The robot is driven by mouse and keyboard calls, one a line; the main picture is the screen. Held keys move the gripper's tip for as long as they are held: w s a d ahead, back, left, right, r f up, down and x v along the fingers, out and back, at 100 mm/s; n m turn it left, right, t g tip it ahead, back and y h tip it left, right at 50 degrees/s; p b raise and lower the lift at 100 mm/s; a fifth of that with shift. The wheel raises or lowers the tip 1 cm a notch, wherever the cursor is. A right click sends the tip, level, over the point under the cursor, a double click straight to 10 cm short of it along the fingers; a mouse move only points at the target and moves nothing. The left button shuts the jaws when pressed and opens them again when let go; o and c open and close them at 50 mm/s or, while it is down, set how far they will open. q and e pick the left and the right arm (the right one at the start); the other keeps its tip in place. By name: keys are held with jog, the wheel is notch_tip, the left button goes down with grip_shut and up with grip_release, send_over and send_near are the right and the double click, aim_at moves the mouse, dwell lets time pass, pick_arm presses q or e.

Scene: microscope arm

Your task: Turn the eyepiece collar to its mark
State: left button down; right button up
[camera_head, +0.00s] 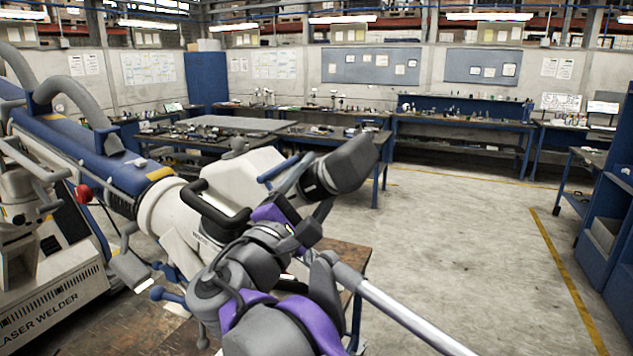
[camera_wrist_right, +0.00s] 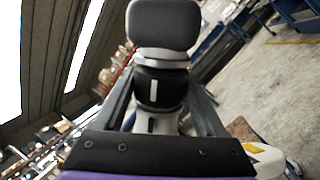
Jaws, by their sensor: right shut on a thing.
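The eyepiece is at the end of the microscope arm. Its dark grey eyecup (camera_head: 350,165) points up and right in the head view, and it fills the top middle of the right wrist view (camera_wrist_right: 163,25). Below it in the wrist view is the black eyepiece collar (camera_wrist_right: 165,88) with a short white line. A light ring (camera_wrist_right: 172,125) under it bears a dark mark, roughly below that line; exact alignment is hard to judge. My right gripper (camera_head: 307,190) is shut on the collar, one finger on each side. My left gripper is out of view.
The white and blue microscope arm (camera_head: 120,175) comes in from the left with a black handle (camera_head: 212,210) close to my right gripper. A laser welder (camera_head: 60,300) stands at lower left. Workbenches (camera_head: 460,135) line the back. The floor at right (camera_head: 460,240) is clear.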

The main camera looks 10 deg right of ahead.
jog(key=o, duration=1.3)
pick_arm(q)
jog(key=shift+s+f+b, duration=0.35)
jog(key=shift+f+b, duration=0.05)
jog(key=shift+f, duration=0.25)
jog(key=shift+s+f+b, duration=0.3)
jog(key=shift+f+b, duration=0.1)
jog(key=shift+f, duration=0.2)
pick_arm(e)
jog(key=v, duration=1.1)
